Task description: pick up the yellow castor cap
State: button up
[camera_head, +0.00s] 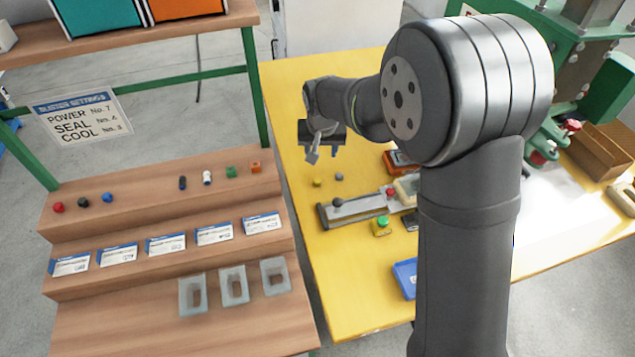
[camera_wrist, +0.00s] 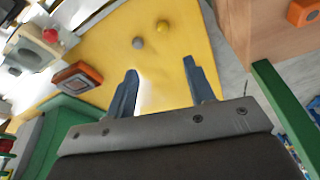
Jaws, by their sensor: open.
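The yellow castor cap (camera_head: 317,182) is a small round piece on the yellow table (camera_head: 345,280), near its left edge. In the wrist view the yellow cap (camera_wrist: 162,26) lies beyond the fingertips, near the top. A grey cap (camera_head: 339,177) lies close beside it; the grey cap also shows in the wrist view (camera_wrist: 138,43). My gripper (camera_head: 313,156) is above the table, behind the caps in the head view. In the wrist view my gripper (camera_wrist: 160,68) has its two fingers spread apart with nothing between them.
In front of the caps is a grey slide fixture (camera_head: 355,211) with a dark knob. An orange-framed device (camera_head: 398,161) and a green-topped yellow button box (camera_head: 381,227) stand nearby. The wooden stepped shelf (camera_head: 130,235) with small coloured parts borders the table's left.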

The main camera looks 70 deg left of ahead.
jog(key=s, duration=0.1)
send_over(318, 181)
jog(key=s+d, duration=0.1)
jog(key=d, duration=0.1)
jog(key=shift+n, duration=0.3)
notch_tip(318, 181, down, 12)
jog(key=shift+r, duration=0.1)
jog(key=shift+w+x, duration=0.15)
jog(key=shift+x, duration=1.2)
jog(key=shift+w+x, duration=0.1)
jog(key=shift+x, duration=1.25)
jog(key=shift+a, duration=0.1)
jog(key=c, duration=1.1)
